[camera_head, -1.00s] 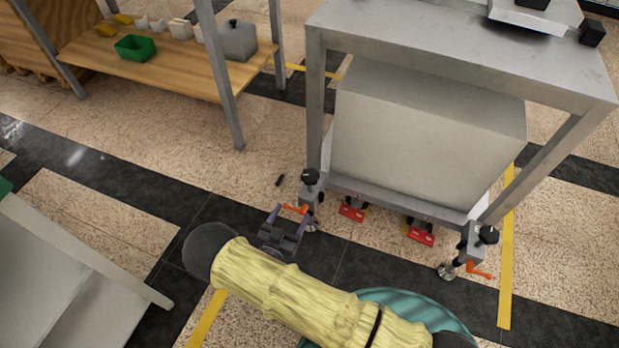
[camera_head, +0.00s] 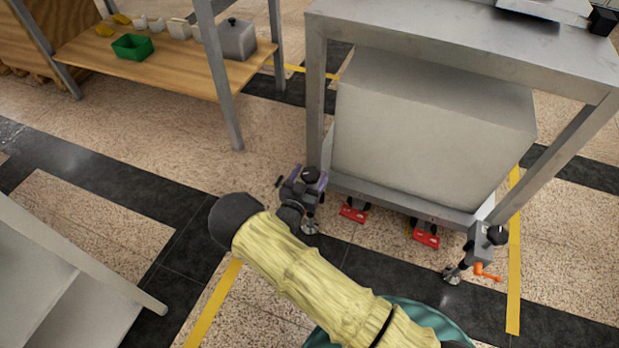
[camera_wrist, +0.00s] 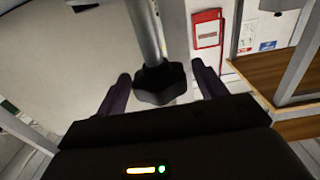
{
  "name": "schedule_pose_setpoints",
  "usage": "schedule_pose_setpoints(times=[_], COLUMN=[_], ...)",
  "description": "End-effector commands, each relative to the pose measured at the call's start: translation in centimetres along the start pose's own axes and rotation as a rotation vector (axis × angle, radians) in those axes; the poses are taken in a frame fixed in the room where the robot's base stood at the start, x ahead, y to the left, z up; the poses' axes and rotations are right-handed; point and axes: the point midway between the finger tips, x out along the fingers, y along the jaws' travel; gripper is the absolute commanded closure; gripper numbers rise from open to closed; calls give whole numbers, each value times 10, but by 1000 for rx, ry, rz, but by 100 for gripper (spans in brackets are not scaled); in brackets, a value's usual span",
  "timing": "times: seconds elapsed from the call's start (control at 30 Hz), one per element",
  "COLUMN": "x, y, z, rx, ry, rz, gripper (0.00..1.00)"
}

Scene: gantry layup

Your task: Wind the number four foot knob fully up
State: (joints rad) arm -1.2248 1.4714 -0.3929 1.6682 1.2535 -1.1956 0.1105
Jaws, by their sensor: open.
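A black lobed knob (camera_wrist: 160,84) hangs at the end of a grey post in the wrist view. My gripper (camera_wrist: 161,72) is open, with one dark purple finger on each side of the knob and a gap showing at both sides. In the head view my gripper (camera_head: 304,184) is at the near left foot of the grey metal frame and covers much of it. I see no number, so I cannot tell which foot is number four.
The frame (camera_head: 450,40) holds a large pale box (camera_head: 425,135). Two red-fronted castors (camera_head: 354,214) sit under its lower rail. Another foot (camera_head: 474,245) with an orange lever (camera_head: 487,272) stands at the right. A wooden shelf (camera_head: 165,75) stands back left. Floor between is clear.

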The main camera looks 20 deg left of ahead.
Motion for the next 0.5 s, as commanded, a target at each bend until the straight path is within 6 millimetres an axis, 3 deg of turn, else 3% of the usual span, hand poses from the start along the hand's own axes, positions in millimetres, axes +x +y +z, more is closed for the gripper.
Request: schedule_pose_setpoints(times=[0.23, 0.43, 0.5], x=[0, 0, 0], y=[0, 0, 0], z=[0, 0, 0], rx=[0, 0, 0], ry=[0, -1, -1], rz=[0, 0, 0], gripper=[29, 69, 74])
